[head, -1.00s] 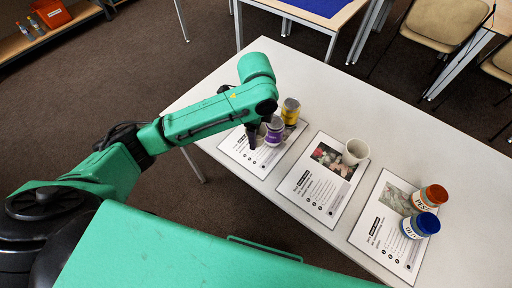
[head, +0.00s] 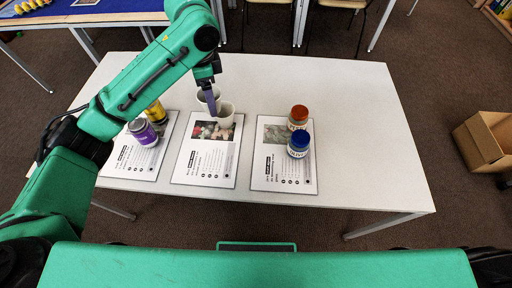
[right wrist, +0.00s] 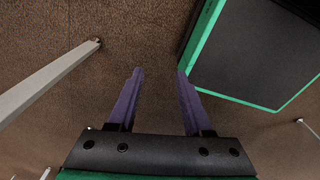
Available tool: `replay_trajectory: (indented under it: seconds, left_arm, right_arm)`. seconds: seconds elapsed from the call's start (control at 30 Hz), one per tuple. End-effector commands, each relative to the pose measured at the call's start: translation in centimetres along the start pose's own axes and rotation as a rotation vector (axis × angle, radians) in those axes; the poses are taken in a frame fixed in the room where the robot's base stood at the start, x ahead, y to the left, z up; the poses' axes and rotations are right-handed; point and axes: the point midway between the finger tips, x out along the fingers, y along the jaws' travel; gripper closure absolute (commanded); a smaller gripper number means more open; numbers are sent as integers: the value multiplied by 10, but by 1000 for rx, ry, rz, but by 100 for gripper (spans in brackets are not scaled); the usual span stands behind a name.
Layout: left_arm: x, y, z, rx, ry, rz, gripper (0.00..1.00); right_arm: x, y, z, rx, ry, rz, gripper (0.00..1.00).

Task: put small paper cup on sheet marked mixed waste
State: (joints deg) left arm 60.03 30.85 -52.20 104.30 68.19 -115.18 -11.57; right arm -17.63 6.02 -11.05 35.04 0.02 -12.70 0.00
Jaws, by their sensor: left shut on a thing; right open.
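My left gripper (head: 213,100) is shut on a small white paper cup (head: 204,96) over the far edge of the middle sheet (head: 206,168). Its purple finger covers part of that cup. A second white cup (head: 227,116) stands upright on the picture of the middle sheet, just right of the gripper. Whether the two cups touch, and whether the held cup is clear of the table, I cannot tell. The print on the sheets is too small to read. My right gripper (right wrist: 160,95) is open and empty above brown carpet in the right wrist view.
The left sheet (head: 130,163) bears a purple jar (head: 143,132) and a yellow jar (head: 156,112). The right sheet (head: 285,178) bears an orange-lidded jar (head: 298,117) and a blue-lidded jar (head: 298,145). The white table (head: 365,135) is clear at right. A cardboard box (head: 483,140) stands on the floor.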

Motion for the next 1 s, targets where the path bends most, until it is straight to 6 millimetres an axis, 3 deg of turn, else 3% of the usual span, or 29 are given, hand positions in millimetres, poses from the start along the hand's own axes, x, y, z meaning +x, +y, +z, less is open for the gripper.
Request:
replay_trajectory:
  seconds: [0.07,0.23,0.3,0.5,0.8,1.0]
  left_arm:
    - [9,-1,0,-7,-1,3,82]
    - [60,1,0,-7,-1,9,82]
    - [78,0,1,-9,-4,6,82]
    - [139,0,1,-7,-4,3,82]
    - [193,0,0,-6,-2,3,82]
    - [200,0,0,-5,-1,-1,82]
  right_arm:
    - [5,-6,-2,2,4,-8,50]
    - [20,-24,-14,3,25,-31,50]
    - [17,-28,-18,2,32,-37,50]
    - [16,-24,-18,0,32,-31,50]
    - [16,-16,-14,4,25,-21,50]
    - [16,-16,-13,4,23,-21,50]
